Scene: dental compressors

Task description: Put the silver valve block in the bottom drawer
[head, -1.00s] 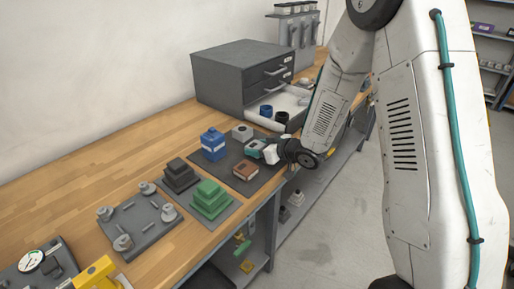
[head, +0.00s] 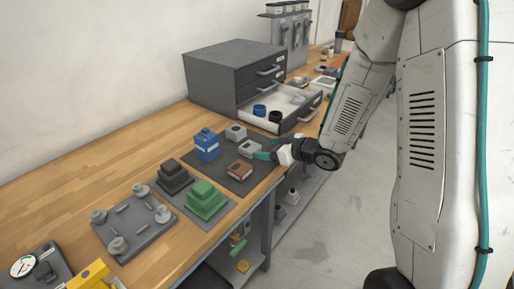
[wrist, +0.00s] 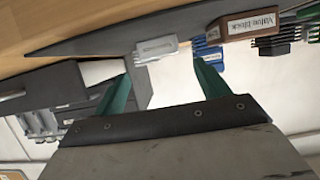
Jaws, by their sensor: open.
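A silver block (head: 249,148) sits on the dark mat (head: 214,172), just beyond my fingertips. It also shows in the wrist view (wrist: 156,48), in line with the gap between the fingers and apart from them. A second silver-grey block (head: 236,131) stands farther back on the mat. I cannot tell from its look which is the valve block. My gripper (head: 266,155) has green fingers, open and empty, at the mat's right edge; the fingers also show in the wrist view (wrist: 160,80). The bottom drawer (head: 300,115) of the grey cabinet is pulled open, with a blue and a black round part inside.
A blue block (head: 207,145) and a brown block (head: 240,170), labelled "Valve Block" in the wrist view (wrist: 250,24), share the mat. Green (head: 204,198) and dark (head: 174,176) stepped blocks stand nearer. The cabinet (head: 230,75) stands behind the mat. Bare wood lies along the wall.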

